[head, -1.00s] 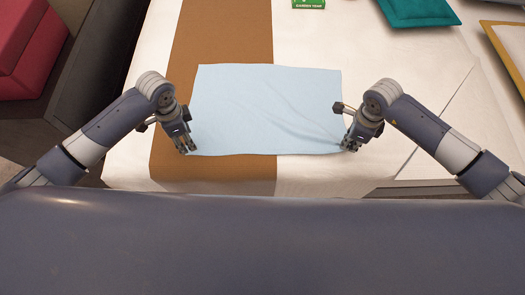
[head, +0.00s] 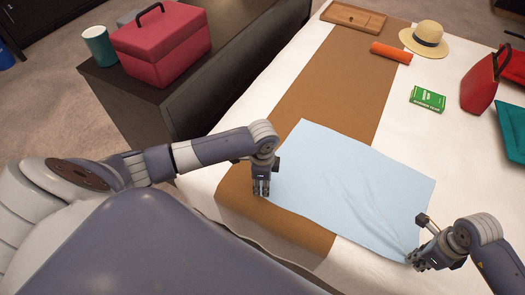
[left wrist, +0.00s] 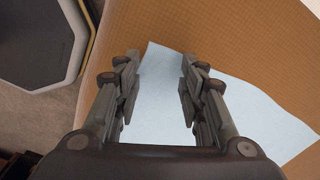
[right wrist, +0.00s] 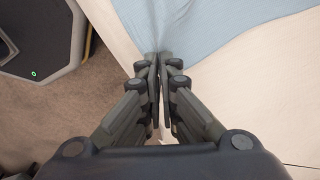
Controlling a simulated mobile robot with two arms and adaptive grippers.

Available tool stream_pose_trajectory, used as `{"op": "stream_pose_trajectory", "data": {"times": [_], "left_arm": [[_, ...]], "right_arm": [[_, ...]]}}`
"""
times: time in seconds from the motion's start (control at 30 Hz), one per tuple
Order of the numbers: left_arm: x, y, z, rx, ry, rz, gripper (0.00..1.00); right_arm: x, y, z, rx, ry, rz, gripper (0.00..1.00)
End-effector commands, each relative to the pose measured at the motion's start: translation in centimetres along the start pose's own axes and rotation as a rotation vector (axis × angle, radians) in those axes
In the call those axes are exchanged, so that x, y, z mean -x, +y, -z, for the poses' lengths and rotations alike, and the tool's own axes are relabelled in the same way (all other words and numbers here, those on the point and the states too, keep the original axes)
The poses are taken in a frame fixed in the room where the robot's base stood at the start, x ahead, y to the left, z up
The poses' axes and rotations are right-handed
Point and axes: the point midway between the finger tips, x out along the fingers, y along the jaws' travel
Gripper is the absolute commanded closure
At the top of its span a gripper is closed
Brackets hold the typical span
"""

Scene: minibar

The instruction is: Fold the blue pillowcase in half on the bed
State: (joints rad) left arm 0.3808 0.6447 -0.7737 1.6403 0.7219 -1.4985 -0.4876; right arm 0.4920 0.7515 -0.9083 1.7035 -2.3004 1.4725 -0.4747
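The light blue pillowcase (head: 350,180) lies flat on the bed (head: 220,165), partly over the brown runner (head: 325,80), with creases running toward its near right corner. My left gripper (head: 261,190) is at the near left corner. In the left wrist view its fingers (left wrist: 158,70) are apart, with the pillowcase corner (left wrist: 160,75) showing between and below them; they do not look closed on it. My right gripper (head: 412,260) is at the near right corner. In the right wrist view its fingers (right wrist: 160,65) are together on the gathered cloth (right wrist: 175,38).
On the bed lie a green box (head: 427,99), an orange roll (head: 391,53), a straw hat (head: 425,38), a wooden tray (head: 353,17), a red bag (head: 486,80) and a teal cushion (head: 512,135). A dark cabinet at left holds a red case (head: 160,45) and a teal cup (head: 99,45).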

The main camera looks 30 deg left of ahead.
Motion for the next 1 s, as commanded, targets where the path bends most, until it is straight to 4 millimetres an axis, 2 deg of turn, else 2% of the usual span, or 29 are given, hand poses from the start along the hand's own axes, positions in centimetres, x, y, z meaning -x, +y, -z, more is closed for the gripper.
{"op": "stream_pose_trajectory", "data": {"times": [0.2,0.7,1.0], "left_arm": [[-1.5,0.0,0.0,0.0,0.0,0.0,0.62],[-1.8,0.0,0.0,0.0,0.0,0.0,0.64],[-1.8,0.0,0.0,0.0,-0.001,0.0,0.98]], "right_arm": [[0.0,0.0,0.0,0.0,0.0,0.0,1.0],[0.0,0.0,0.0,0.0,0.0,0.0,1.0],[0.0,0.0,0.0,0.0,0.0,0.0,1.0]]}}
